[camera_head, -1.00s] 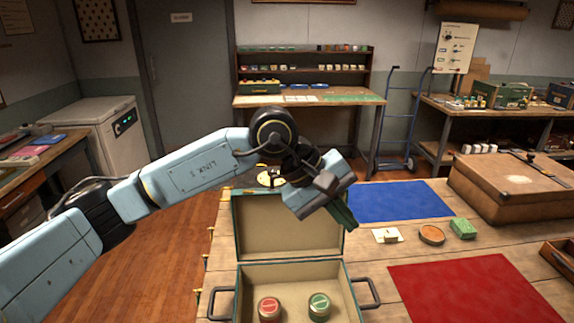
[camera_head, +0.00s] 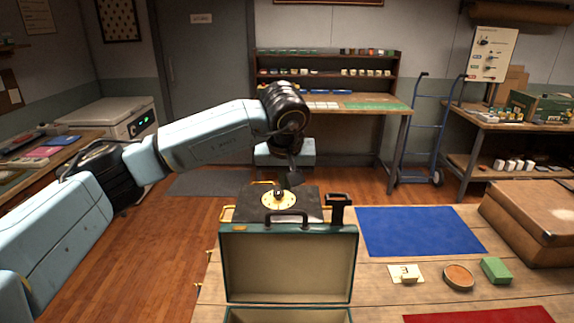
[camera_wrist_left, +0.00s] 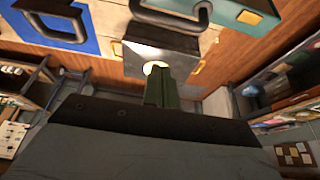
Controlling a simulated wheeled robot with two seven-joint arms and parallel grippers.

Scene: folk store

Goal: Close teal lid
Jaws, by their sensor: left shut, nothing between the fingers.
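The teal lid (camera_head: 288,265) stands open and upright at the back of its case (camera_head: 335,316), its beige lining facing me and a dark handle (camera_head: 287,217) on its top edge. Most of the case body is below the head view. In the left wrist view the teal lid (camera_wrist_left: 232,14) shows at the top. My left gripper (camera_head: 281,188) is beyond the lid, apart from it, pointing down above a dark plate with a yellow dial. Its green fingers (camera_wrist_left: 163,88) are shut and empty in the left wrist view. My right gripper is not in view.
The dark plate (camera_head: 307,205) with the dial lies behind the lid. A black upright piece (camera_head: 339,207) stands at its right. A blue mat (camera_head: 420,231), a round tan disc (camera_head: 458,277) and a green block (camera_head: 496,270) lie right. A brown case (camera_head: 530,225) is farther right.

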